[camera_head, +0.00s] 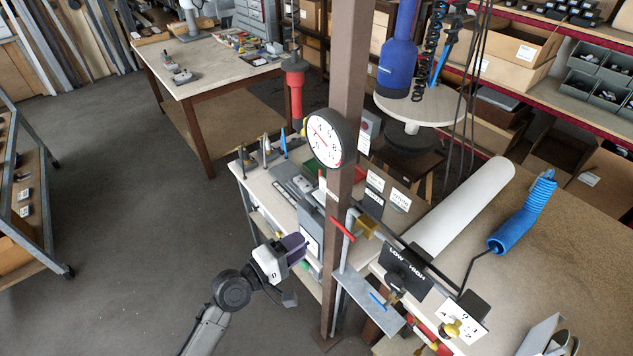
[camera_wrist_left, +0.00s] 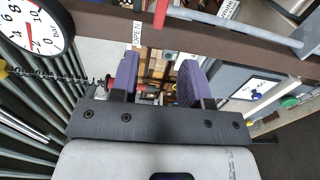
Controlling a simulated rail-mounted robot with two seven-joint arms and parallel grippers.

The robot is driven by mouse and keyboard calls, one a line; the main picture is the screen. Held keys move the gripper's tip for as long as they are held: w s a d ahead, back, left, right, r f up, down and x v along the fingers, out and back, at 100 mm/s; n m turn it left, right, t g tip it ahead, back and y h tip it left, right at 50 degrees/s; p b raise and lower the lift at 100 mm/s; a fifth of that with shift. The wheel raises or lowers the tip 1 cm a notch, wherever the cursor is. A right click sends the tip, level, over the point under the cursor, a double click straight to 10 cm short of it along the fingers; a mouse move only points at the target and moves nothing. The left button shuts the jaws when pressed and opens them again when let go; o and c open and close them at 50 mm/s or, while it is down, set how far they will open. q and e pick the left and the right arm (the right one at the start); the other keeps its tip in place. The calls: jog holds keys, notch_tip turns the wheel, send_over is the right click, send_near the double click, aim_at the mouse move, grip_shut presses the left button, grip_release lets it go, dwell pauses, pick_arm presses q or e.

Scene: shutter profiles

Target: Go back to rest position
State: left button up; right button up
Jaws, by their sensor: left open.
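My left gripper (camera_head: 299,246) has purple finger pads and reaches in from the bottom, left of the brown post (camera_head: 345,150), near the front of the workbench (camera_head: 258,183). In the left wrist view my left gripper (camera_wrist_left: 158,78) has its two purple fingers apart, with nothing held between them. Through the gap I see shelves and small parts farther off. My right gripper is not in view.
The post carries a round pressure gauge (camera_head: 326,138), which also shows in the left wrist view (camera_wrist_left: 32,28). Bare floor (camera_head: 120,220) lies left.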

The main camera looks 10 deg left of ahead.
pick_arm(q)
notch_tip(320, 180, down, 4)
jog(key=s+d+m+g+y, duration=0.1)
jog(key=s+m+g, duration=0.3)
jog(key=m, duration=0.5)
jog(key=s+a+r+m+g+y+p, duration=0.2)
jog(key=s+a+y+p, duration=0.25)
jog(key=s, duration=0.35)
jog(key=s+a+r+m+g+y+p, duration=0.1)
jog(key=s+a+r+m+y+p, duration=0.2)
jog(key=s+y, duration=0.4)
jog(key=s+f+n+g+h+p, duration=0.1)
jog(key=s+f+g+h+p, duration=0.1)
jog(key=s, duration=1.2)
jog(key=shift+s+a+f+g+p, duration=0.15)
jog(key=shift+s+f+g+p, duration=0.05)
jog(key=shift+f+g+p, duration=0.8)
